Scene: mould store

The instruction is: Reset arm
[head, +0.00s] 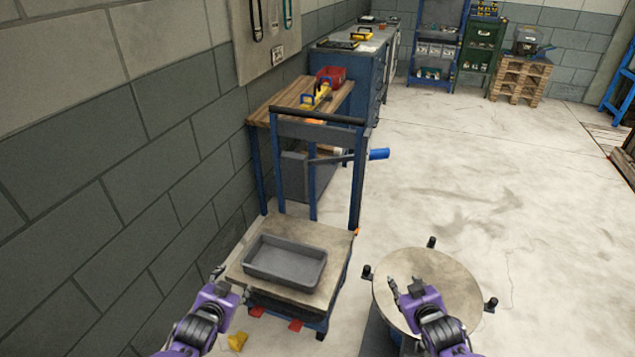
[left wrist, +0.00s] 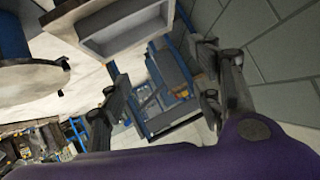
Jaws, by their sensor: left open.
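My left gripper (head: 230,283) is at the lower left of the head view, beside the front left edge of a lift table. Its purple arm comes in from the bottom. In the left wrist view, the left gripper's (left wrist: 158,70) two dark fingers stand wide apart with nothing between them. My right gripper (head: 405,287) is over the near left part of a round table (head: 455,281) in the head view. Its fingers look apart, and I see nothing held in it.
A grey tray (head: 285,263) lies on the lift table's wooden top (head: 318,297). A workbench (head: 290,97) stands behind, along the block wall. A yellow object (head: 237,341) lies on the floor at the front. Open floor (head: 480,170) lies at the right.

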